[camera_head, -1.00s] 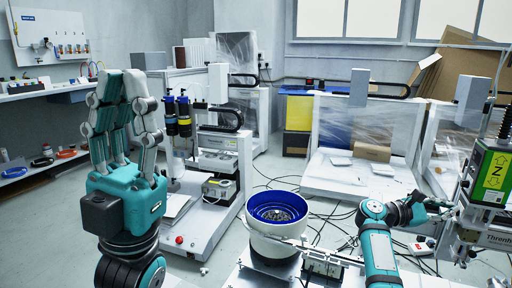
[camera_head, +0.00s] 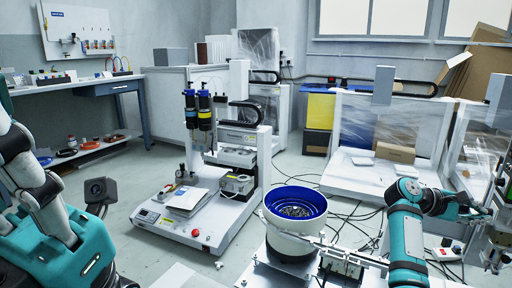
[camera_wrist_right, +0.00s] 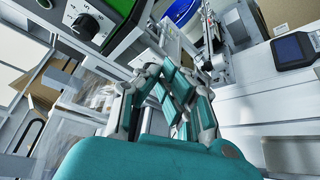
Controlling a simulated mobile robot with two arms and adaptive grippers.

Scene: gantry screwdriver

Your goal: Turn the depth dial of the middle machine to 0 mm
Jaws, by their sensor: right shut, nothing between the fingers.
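In the head view, my right gripper (camera_head: 478,212) is small, beside a machine (camera_head: 497,225) cut off by the right edge. My left gripper (camera_head: 35,185) is at the lower left; its fingertips are not clear.
A bowl feeder (camera_head: 295,225) with a blue rim stands at the front centre. A wrapped machine (camera_head: 365,175) stands behind. Cables lie on the floor between them. A dark-screened box (camera_wrist_right: 293,50) is at right in the wrist view.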

